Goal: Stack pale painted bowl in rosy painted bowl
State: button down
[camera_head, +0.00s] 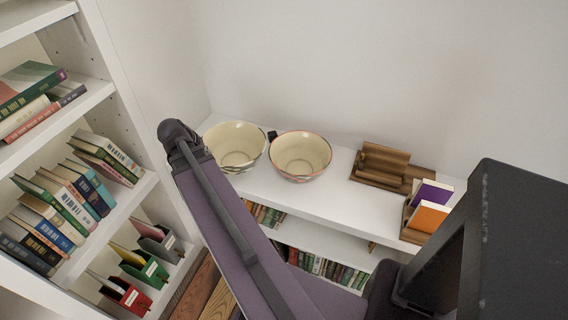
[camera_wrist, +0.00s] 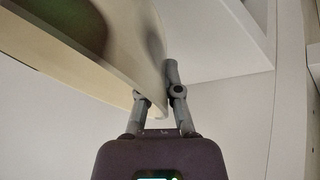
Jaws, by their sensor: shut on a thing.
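The pale painted bowl (camera_head: 235,147), cream inside with a thin pale rim, is at the left on the white shelf top in the head view. The rosy painted bowl (camera_head: 300,155), with a reddish rim, sits upright just to its right. A small dark part between the bowls looks like my gripper (camera_head: 272,134). In the wrist view, my gripper (camera_wrist: 160,92) has its two fingers shut on a bowl's wall, which fits the pale bowl (camera_wrist: 135,45). The head view does not show clearly whether the pale bowl is raised. The rosy bowl looks empty.
A brown wooden stand (camera_head: 384,163) and a holder with purple and orange books (camera_head: 430,205) occupy the right of the white shelf top (camera_head: 343,190). A tall white bookcase (camera_head: 130,110) stands at the left. My arm crosses in front.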

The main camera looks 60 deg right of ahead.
notch_tip(320, 180, up, 27)
jog(key=p, duration=2.6)
jog(key=shift+s+d, duration=0.1)
jog(key=shift+d, duration=0.05)
